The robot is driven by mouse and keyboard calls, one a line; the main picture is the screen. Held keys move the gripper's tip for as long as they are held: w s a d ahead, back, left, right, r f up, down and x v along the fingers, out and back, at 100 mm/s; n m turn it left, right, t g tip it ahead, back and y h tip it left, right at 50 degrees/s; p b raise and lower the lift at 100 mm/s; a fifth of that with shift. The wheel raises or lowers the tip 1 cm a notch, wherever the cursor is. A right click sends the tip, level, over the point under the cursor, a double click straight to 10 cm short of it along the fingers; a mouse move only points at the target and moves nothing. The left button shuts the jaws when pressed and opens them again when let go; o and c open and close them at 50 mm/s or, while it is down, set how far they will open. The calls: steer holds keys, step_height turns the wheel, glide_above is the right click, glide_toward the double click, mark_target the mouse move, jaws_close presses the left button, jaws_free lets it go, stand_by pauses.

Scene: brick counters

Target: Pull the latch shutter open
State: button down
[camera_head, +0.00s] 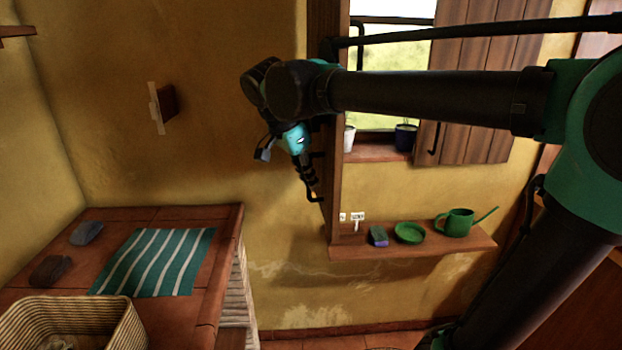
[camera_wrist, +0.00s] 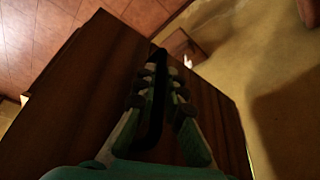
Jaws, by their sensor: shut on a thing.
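The brown wooden shutter (camera_head: 331,190) on the left of the window stands nearly edge-on in the head view, swung out from the wall. In the wrist view its dark panel (camera_wrist: 85,95) fills much of the picture. A thin black handle (camera_wrist: 156,105) runs up the panel between my fingers. My gripper (camera_head: 308,180) is at the left face of the shutter and is shut on this handle; it also shows in the wrist view (camera_wrist: 163,85). The other shutter (camera_head: 475,85) lies open at the right of the window, with its own black handle (camera_head: 434,138).
A wall shelf (camera_head: 440,246) below the window holds a green watering can (camera_head: 459,223), a green dish (camera_head: 409,233) and a sponge (camera_head: 378,236). A tiled counter (camera_head: 222,225) with a striped cloth and basket (camera_head: 85,310) stands at left. Pots (camera_head: 405,137) stand on the sill.

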steer(key=c, duration=1.6)
jaws_free()
steer(key=shift+r, duration=0.15)
steer(key=v, duration=1.1)
steer(key=shift+r, duration=0.35)
steer(key=shift+s, duration=0.15)
